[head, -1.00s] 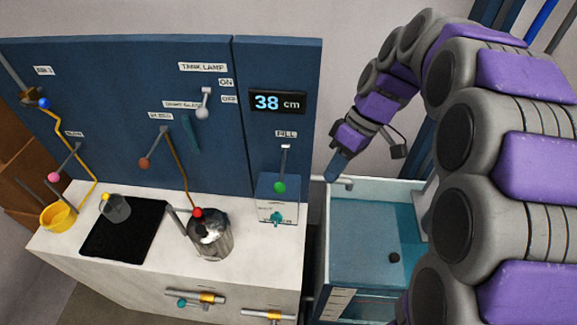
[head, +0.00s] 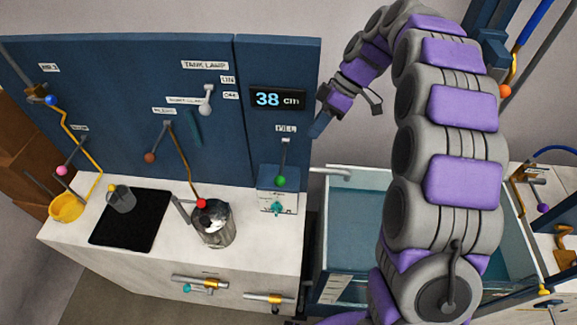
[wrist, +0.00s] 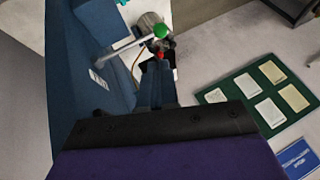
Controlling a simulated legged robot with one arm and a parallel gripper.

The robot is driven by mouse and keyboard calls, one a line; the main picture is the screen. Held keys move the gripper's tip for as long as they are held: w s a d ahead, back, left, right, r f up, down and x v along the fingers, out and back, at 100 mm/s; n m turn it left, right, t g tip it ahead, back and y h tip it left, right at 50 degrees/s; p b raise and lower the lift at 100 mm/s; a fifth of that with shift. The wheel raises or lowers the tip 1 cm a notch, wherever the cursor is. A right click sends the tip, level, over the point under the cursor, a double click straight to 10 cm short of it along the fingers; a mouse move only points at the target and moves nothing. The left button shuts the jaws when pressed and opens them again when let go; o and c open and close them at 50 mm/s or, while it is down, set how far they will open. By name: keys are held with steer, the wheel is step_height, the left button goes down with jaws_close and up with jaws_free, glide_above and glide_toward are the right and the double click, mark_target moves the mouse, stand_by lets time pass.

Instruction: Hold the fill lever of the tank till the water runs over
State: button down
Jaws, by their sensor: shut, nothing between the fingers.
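The fill lever hangs from the blue panel under a small label, with a green ball (head: 281,181) at its lower end. The tank (head: 345,205) is a glass-walled basin right of the counter, with bluish water in it; my arm hides much of it. A grey spout (head: 330,172) reaches over its left edge. The display (head: 279,99) reads 38 cm. My gripper (head: 316,130) is shut and empty, up and right of the green ball and apart from it. In the wrist view the green ball (wrist: 160,32) shows just beyond the shut fingers (wrist: 157,85).
A metal canister (head: 213,225) with a red ball, a black mat (head: 130,222) and a yellow cup (head: 66,208) stand on the white counter. Other levers hang left on the panel. More fittings stand at right. Free air lies between gripper and lever.

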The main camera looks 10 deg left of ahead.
mark_target(283, 161)
steer(key=x, duration=1.4)
step_height(283, 161, down, 7)
steer(key=n+t+b, duration=0.1)
steer(key=t+b, duration=0.3)
steer(key=b, duration=1)
steer(key=shift+s+d+r+t, duration=0.2)
steer(key=shift+s+r+t, duration=0.05)
steer(key=shift+s+t, duration=0.2)
